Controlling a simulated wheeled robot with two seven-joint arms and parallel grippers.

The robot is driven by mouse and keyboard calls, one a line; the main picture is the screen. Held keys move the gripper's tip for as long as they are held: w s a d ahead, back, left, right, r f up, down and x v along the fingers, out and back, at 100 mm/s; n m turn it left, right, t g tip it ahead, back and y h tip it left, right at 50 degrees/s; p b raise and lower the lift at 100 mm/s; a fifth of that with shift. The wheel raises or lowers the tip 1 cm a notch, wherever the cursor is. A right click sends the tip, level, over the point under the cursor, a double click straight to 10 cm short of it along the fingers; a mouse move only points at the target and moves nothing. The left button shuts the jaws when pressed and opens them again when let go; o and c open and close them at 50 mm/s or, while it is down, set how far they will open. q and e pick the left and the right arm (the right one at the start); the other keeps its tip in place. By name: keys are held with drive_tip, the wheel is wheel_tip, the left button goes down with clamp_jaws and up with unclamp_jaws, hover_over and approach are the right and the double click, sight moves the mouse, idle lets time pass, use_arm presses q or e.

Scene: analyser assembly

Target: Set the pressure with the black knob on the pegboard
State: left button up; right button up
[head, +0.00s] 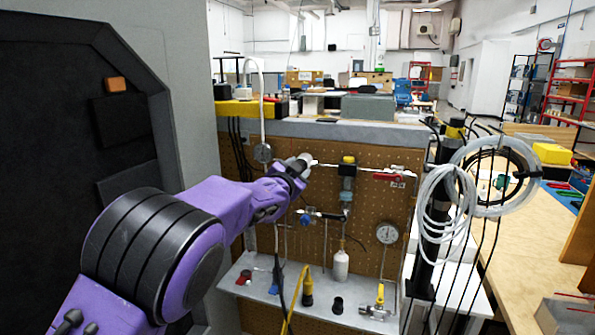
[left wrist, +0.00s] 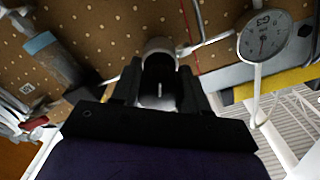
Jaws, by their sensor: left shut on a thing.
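My left gripper (head: 295,172) is at the pegboard (head: 382,215), at the upper left part of its piping. In the left wrist view its two fingers (left wrist: 160,72) are shut on the black knob (left wrist: 160,88), one finger on each side. The knob is dark with a short pale line on its face. A pale metal collar (left wrist: 158,46) shows just behind it. In the head view the gripper hides the knob, and only a pale rounded fitting (head: 305,158) shows at the fingertips. A round white gauge (left wrist: 265,37) is beside the gripper; its reading is too small to tell. My right gripper is out of view.
A regulator with a yellow-marked top (head: 348,168), a red-handled valve (head: 387,177) and a second gauge (head: 387,232) are to the right. A grey shelf (head: 325,306) runs below. Coiled white tubing (head: 447,205) hangs at the right. A dark panel (head: 75,110) stands close on the left.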

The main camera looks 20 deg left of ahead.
use_arm(q)
drive_tip(key=shift+f, duration=0.45)
drive_tip(key=o, duration=0.9)
drive_tip(key=shift+o, duration=0.7)
drive_tip(key=shift+a+r, duration=0.15)
drive_tip(key=shift+a, duration=0.05)
drive_tip(key=s+b, duration=0.3)
drive_tip(key=s, duration=0.7)
drive_tip(key=shift+s+a+b, duration=0.15)
drive_tip(key=shift+s+b, duration=0.05)
drive_tip(key=shift+b, duration=0.1)
